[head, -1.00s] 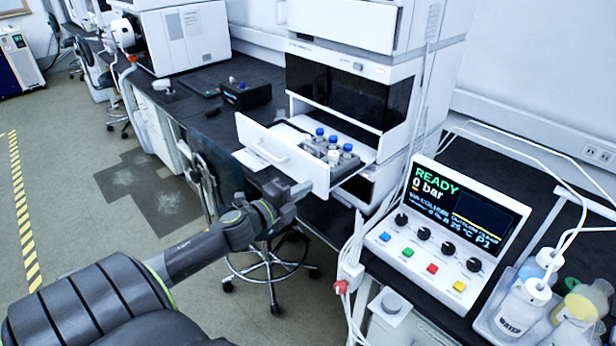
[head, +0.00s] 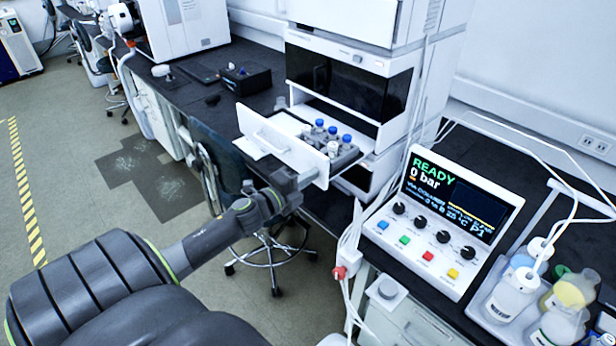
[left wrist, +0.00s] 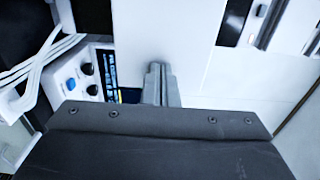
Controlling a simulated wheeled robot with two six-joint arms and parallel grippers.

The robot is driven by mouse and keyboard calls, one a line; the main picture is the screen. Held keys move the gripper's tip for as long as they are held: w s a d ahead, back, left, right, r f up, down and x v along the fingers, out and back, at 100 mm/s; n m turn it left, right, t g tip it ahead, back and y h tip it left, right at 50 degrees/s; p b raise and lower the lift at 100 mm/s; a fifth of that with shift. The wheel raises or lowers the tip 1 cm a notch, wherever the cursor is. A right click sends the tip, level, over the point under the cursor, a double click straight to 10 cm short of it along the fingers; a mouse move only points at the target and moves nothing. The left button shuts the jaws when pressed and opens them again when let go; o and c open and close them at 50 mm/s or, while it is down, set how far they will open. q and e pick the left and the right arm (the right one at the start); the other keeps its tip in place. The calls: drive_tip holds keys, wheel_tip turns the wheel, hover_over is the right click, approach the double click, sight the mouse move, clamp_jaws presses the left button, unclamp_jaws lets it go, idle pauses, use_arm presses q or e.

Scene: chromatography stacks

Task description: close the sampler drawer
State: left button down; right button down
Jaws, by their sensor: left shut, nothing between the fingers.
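The sampler drawer (head: 258,128) is pulled out of the white stacked module (head: 396,112). Its white front panel with a handle faces left, and a grey rack (head: 345,160) with several blue-capped vials sits inside it. My left gripper (head: 310,177) is shut and empty at the lower right end of the front panel. In the left wrist view, the shut fingers (left wrist: 158,75) point at a white panel (left wrist: 160,30), which looks like the drawer front. I cannot tell whether they touch it. My right gripper is not in view.
A control box with a screen (head: 455,205) stands right of the drawer, with white cables hanging between. Bottles in a tray (head: 483,308) are at the far right. A stool (head: 272,245) stands below the drawer. A black box (head: 245,80) lies on the bench behind.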

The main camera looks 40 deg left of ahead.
sight(334, 161)
use_arm(q)
drive_tip(key=w+p, duration=0.1)
drive_tip(key=w, duration=0.2)
drive_tip(key=w+p, duration=0.1)
drive_tip(key=w, duration=0.2)
drive_tip(key=w+d+p, duration=0.1)
drive_tip(key=w, duration=0.2)
drive_tip(key=shift+w+r+p, duration=0.15)
drive_tip(key=shift+w+p, duration=0.05)
drive_tip(key=shift+p, duration=0.2)
drive_tip(key=w+b, duration=0.1)
drive_tip(key=w, duration=0.2)
drive_tip(key=w+b, duration=0.1)
drive_tip(key=w, duration=0.2)
drive_tip(key=w+b, duration=0.1)
drive_tip(key=w, duration=0.3)
drive_tip(key=shift+w+d+f, duration=0.1)
drive_tip(key=shift+d+f, duration=0.15)
drive_tip(key=shift+d, duration=0.1)
drive_tip(key=shift+w+d, duration=0.1)
drive_tip(key=shift+w, duration=0.6)
drive_tip(key=shift+w+r, duration=0.15)
drive_tip(key=shift+r, duration=0.25)
drive_tip(key=shift+r, duration=0.15)
